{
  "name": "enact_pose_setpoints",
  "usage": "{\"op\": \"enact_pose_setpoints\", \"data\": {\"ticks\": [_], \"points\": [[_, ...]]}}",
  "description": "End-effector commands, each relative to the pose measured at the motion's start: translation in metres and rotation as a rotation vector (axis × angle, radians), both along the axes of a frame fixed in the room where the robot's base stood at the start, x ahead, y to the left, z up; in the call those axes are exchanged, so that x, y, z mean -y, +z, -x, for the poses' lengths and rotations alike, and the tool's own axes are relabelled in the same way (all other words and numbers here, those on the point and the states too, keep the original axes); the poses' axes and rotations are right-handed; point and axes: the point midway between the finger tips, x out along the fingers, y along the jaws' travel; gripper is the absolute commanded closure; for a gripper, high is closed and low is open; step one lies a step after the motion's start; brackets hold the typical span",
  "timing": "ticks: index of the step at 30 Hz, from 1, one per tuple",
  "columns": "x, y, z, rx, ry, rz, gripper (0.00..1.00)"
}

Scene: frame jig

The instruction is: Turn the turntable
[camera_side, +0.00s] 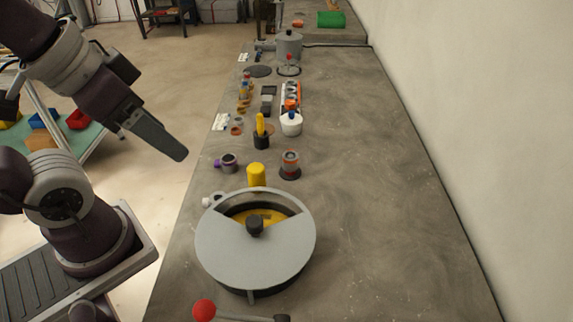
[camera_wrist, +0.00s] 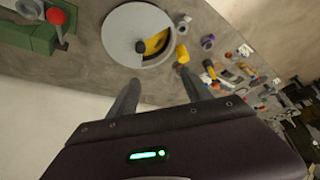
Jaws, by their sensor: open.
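The turntable (camera_side: 232,259) is a round grey drum near the front of the grey bench. Its grey lid has a wedge-shaped opening at the far side that shows yellow inside. A dark knob (camera_side: 255,226) stands at its middle. The turntable also shows at the top of the wrist view (camera_wrist: 122,34), with the opening toward the right. My gripper (camera_side: 183,155) is in the air left of the bench, apart from the turntable. In the wrist view its two fingers (camera_wrist: 160,84) are spread with nothing between them.
A yellow cylinder (camera_side: 257,174) stands just behind the turntable. A red ball-ended lever (camera_side: 204,310) is in front of it. A purple-ringed part (camera_side: 228,162) and a grey-and-red part (camera_side: 290,165) stand farther back. The bench right of the turntable is clear up to the wall.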

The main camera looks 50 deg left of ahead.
Motion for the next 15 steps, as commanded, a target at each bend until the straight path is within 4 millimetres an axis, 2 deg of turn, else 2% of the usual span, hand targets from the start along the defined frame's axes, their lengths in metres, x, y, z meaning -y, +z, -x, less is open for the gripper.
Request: {"op": "enact_pose_setpoints", "data": {"ticks": [2, 5, 9, 12, 15], "points": [[-0.001, -0.007, -0.011, -0.049, -0.033, -0.052, 0.46], [0.001, -0.030, -0.040, -0.173, -0.158, -0.167, 0.46], [0.018, -0.081, -0.079, -0.344, -0.429, -0.253, 0.46], [0.035, -0.117, -0.093, -0.418, -0.601, -0.238, 0.46], [0.051, -0.140, -0.099, -0.452, -0.715, -0.205, 0.46]]}}
